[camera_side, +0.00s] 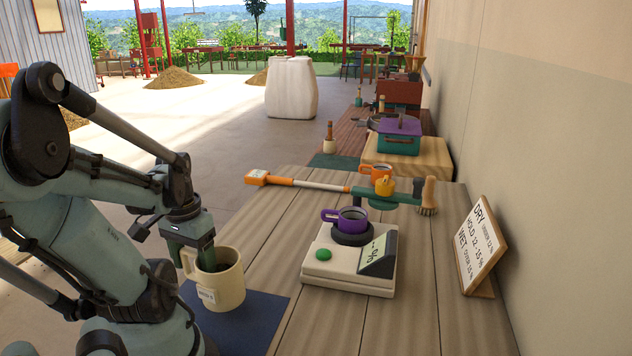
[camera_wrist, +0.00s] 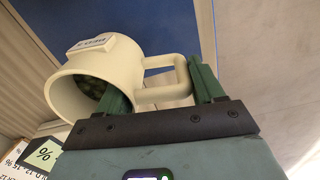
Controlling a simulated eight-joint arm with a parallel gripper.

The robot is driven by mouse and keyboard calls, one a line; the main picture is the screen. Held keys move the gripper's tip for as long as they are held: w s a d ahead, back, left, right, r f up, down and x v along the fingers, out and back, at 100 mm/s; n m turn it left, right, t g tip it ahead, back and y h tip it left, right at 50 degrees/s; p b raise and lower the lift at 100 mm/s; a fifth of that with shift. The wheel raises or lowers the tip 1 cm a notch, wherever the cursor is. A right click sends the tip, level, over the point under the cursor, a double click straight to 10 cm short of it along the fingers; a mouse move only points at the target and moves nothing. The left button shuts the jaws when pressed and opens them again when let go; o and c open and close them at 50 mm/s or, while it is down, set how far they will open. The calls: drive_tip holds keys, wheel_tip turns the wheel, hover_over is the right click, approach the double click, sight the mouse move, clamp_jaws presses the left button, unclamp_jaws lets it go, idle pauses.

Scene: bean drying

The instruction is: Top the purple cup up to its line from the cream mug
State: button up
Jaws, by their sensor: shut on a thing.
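The cream mug (camera_side: 226,290) stands upright at the dark blue mat, with a small label on its side. I cannot tell whether it touches the mat. My gripper (camera_side: 192,250) is shut on the mug at its handle side. In the wrist view my gripper (camera_wrist: 160,90) has one finger at the mug's mouth and one beyond the handle, and the cream mug (camera_wrist: 125,62) shows dark green beans inside. The purple cup (camera_side: 352,222) sits upright on the scale's dark round pan, handle to the left, dark inside. Its line cannot be made out.
The white scale (camera_side: 325,265) has a green button and a tilted display. A sign (camera_side: 477,245) leans at right by the wall. Bare table lies between mat and scale.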

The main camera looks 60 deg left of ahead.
drive_tip(key=shift+f, duration=1.15)
drive_tip(key=shift+f, duration=0.2)
drive_tip(key=o, duration=1.4)
drive_tip(key=shift+r, duration=0.1)
